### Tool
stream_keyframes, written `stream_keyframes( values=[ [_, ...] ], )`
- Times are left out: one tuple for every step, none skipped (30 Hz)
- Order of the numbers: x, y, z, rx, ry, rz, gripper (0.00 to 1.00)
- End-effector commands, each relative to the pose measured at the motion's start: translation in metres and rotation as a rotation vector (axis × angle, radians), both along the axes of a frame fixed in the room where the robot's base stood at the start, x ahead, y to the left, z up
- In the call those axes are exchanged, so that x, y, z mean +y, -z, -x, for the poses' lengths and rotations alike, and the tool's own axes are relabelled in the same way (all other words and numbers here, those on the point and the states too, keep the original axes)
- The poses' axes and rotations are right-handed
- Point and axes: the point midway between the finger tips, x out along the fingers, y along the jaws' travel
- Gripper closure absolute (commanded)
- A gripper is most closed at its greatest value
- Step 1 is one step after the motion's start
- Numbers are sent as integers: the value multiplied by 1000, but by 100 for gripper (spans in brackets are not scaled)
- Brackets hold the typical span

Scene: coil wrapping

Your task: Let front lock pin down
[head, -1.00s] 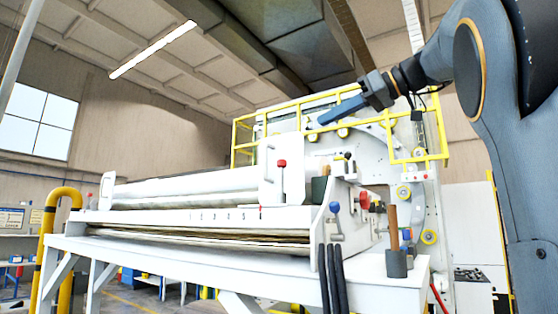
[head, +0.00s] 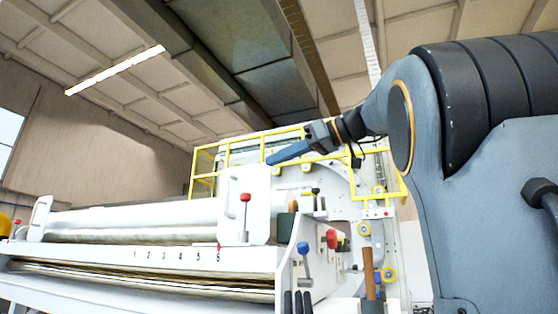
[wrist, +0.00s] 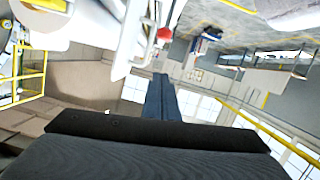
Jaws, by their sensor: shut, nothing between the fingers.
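A red-knobbed pin (head: 245,213) stands upright by the white end plate at the right end of the rollers; I take it for the front lock pin, though nothing labels it. A red knob (wrist: 164,34) shows near the top middle of the wrist view, beside white machine parts. My gripper (head: 268,160) is shut and empty. In the head view it appears above and right of the pin, apart from it, its blue fingers pointing left. The wrist view shows the closed fingers (wrist: 161,78) below the red knob. The pin's lower end is not clear.
A lever with a blue knob (head: 303,250), a red button (head: 330,239) and a wooden handle (head: 368,273) stand at the machine's right end. A yellow guard rail (head: 235,152) runs behind. Another small red knob (head: 17,222) is at far left.

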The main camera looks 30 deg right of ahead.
Motion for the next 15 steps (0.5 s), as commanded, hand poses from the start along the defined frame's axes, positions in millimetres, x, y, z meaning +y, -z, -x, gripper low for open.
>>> stream_keyframes(
  values=[
    [7, 1, -7, 2, -5, -1, 100],
    [11, 2, -11, 2, -5, -1, 100],
    [16, 4, -17, 2, -5, -1, 100],
    [20, 5, -21, 2, -6, -1, 100],
    [23, 6, -26, 1, -5, 0, 100],
    [28, 8, -32, 3, -5, -1, 100],
    [31, 10, -36, 3, -4, -1, 100],
    [35, 11, -41, 4, -5, -1, 100],
    [40, 12, -47, 3, -4, -2, 100],
    [43, 14, -51, 2, -6, -1, 100],
    [47, 16, -55, 2, -5, -1, 100],
    [45, 22, -56, 3, 0, -2, 100],
    [43, 27, -55, 4, 1, -2, 100],
    [42, 31, -56, 3, 2, -1, 100],
    [42, 36, -56, 3, 2, -1, 100]
  ],
)
